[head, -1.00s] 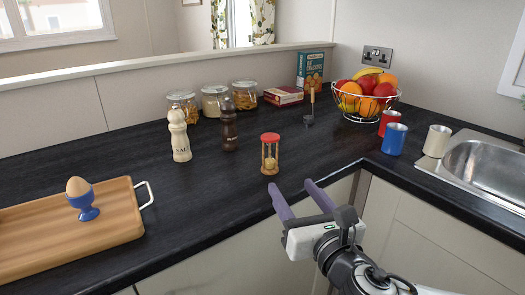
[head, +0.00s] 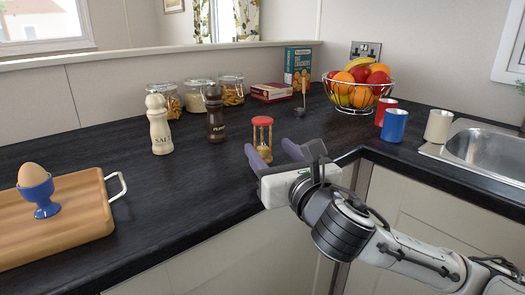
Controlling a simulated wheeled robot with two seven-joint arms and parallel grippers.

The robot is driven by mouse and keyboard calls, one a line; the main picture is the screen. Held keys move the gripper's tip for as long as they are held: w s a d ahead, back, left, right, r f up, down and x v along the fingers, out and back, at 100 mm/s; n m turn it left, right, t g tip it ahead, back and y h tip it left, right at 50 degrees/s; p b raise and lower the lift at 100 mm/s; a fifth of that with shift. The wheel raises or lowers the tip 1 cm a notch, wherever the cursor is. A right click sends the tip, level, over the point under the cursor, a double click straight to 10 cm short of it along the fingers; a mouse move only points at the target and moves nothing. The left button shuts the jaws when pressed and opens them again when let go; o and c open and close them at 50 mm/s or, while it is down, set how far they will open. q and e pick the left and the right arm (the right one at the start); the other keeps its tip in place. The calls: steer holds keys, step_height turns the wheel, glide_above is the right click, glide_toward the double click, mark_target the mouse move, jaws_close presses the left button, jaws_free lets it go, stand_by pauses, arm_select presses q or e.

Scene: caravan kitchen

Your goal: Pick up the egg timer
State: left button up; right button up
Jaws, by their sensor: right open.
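The egg timer (head: 262,136) is an hourglass with a red top and wooden posts, standing upright on the dark worktop. Its lower right part is close to my gripper. My right gripper (head: 272,153) is open, its purple fingers pointing away from me at the counter's front edge. The left finger reaches in front of the timer's base and the right finger lies to its right. I cannot tell whether either finger touches it. My left gripper is not in view.
The salt mill (head: 159,126) and pepper mill (head: 215,115) stand left of the timer. Jars (head: 199,96), a small red box (head: 271,92) and a ladle-like utensil (head: 301,100) are behind. A wooden tray (head: 85,225) with an egg cup (head: 40,192) is at left. Cups (head: 393,126) stand right.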

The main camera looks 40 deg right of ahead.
mark_target(266, 143)
steer(key=shift+w+d, duration=0.1)
steer(key=shift+w, duration=0.25)
steer(key=x, duration=0.4)
steer(key=shift+w+r+b, duration=0.15)
steer(key=shift+w+b, duration=0.1)
steer(key=shift+b, duration=0.1)
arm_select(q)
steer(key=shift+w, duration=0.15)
arm_select(e)
steer(key=c, duration=1.1)
steer(key=shift+r, duration=0.1)
steer(key=shift+c, duration=0.2)
